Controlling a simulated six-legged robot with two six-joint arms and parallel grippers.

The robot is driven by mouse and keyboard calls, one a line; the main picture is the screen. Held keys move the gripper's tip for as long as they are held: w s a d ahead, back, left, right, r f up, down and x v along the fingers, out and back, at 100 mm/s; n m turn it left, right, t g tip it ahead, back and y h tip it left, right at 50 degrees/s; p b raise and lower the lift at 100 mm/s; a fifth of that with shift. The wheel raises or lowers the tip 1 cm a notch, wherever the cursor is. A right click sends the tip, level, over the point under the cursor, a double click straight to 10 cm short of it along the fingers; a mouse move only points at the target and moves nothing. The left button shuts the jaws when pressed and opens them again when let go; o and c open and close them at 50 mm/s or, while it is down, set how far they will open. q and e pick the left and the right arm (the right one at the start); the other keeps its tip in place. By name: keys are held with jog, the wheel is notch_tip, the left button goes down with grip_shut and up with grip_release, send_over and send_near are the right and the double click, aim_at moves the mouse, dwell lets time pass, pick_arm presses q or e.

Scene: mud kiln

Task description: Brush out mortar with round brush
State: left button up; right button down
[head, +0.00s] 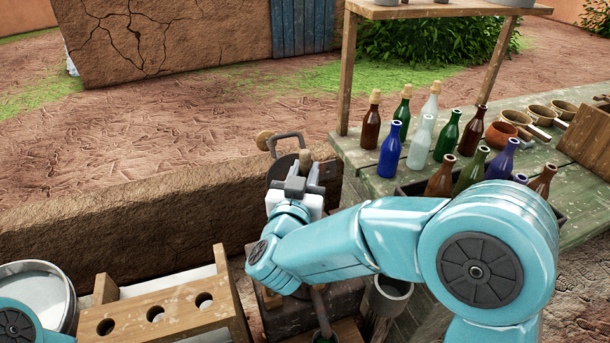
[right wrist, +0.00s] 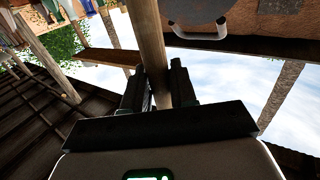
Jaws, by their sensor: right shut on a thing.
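My right gripper (head: 303,172) is shut on a round wooden handle (head: 306,157), above a dark block beside the mud wall. In the right wrist view the light wooden handle (right wrist: 149,45) runs between the two dark fingers (right wrist: 160,88). No bristles show, so I cannot tell from these frames that it is the round brush. I cannot make out a mortar; my right arm and gripper hide part of the block. Only a piece of my left arm shows at the lower left, and its gripper is out of view.
Behind my gripper stands a dark disc (head: 280,168) with a metal handle (head: 287,141). A holed wooden rack (head: 180,312) and a pale round tub (head: 35,290) are at lower left. Several bottles (head: 420,142) stand on the green table (head: 352,152) at right. A grey bucket (head: 390,296) is below.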

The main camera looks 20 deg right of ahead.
notch_tip(320, 180, up, 13)
jog(key=p, duration=0.9)
jog(key=shift+p, duration=0.3)
jog(key=shift+f, duration=0.1)
dwell(0.4)
